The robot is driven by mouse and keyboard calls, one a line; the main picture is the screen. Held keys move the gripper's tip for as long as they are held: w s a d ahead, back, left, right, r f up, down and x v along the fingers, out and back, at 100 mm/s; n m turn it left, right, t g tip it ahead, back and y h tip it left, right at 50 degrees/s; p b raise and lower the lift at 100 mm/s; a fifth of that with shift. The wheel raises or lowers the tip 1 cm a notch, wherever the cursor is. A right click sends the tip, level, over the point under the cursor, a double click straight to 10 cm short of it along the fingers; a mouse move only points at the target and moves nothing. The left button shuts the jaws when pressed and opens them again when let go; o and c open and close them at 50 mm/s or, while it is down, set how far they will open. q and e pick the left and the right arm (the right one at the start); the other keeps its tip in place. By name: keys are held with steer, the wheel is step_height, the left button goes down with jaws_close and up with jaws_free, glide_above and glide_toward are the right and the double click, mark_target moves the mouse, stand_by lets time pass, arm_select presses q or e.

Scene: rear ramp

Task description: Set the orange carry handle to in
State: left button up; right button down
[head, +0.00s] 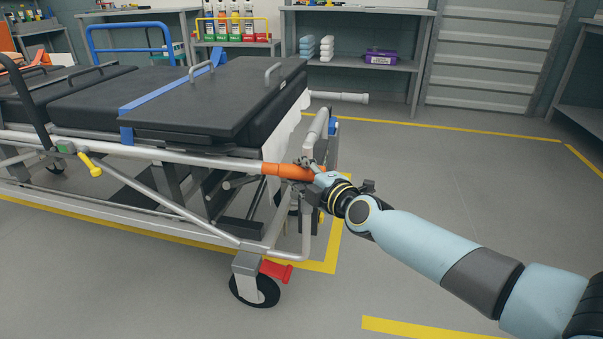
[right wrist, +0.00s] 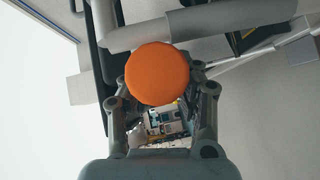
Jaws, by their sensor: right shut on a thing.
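The orange carry handle (head: 283,171) sticks out from the near side rail at the right end of a stretcher (head: 205,100). My right gripper (head: 312,170) is at the handle's outer end and shut on it. In the right wrist view the round orange end of the handle (right wrist: 157,74) sits between the two fingers of my right gripper (right wrist: 158,92). The fingers hide part of the handle in the head view. My left gripper is not in view.
A red pedal (head: 277,270) and a caster wheel (head: 254,291) are low on the stretcher frame. A grey far-side handle (head: 340,97) sticks out at the same end. A shelf unit (head: 375,63) stands behind. The floor to the right (head: 470,180) is clear.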

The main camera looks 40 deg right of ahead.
mark_target(288, 174)
steer(key=shift+w+r, duration=0.1)
steer(key=shift+w, duration=0.05)
steer(key=w+a, duration=0.2)
steer(key=shift+w+a, duration=0.25)
steer(key=shift+w, duration=0.2)
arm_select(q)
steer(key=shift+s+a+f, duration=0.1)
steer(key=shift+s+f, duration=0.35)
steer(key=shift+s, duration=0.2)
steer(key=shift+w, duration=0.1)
arm_select(e)
steer(key=c, duration=0.9)
jaws_free()
steer(key=shift+w+a, duration=0.1)
steer(key=shift+a, duration=0.1)
steer(key=shift+c, duration=0.2)
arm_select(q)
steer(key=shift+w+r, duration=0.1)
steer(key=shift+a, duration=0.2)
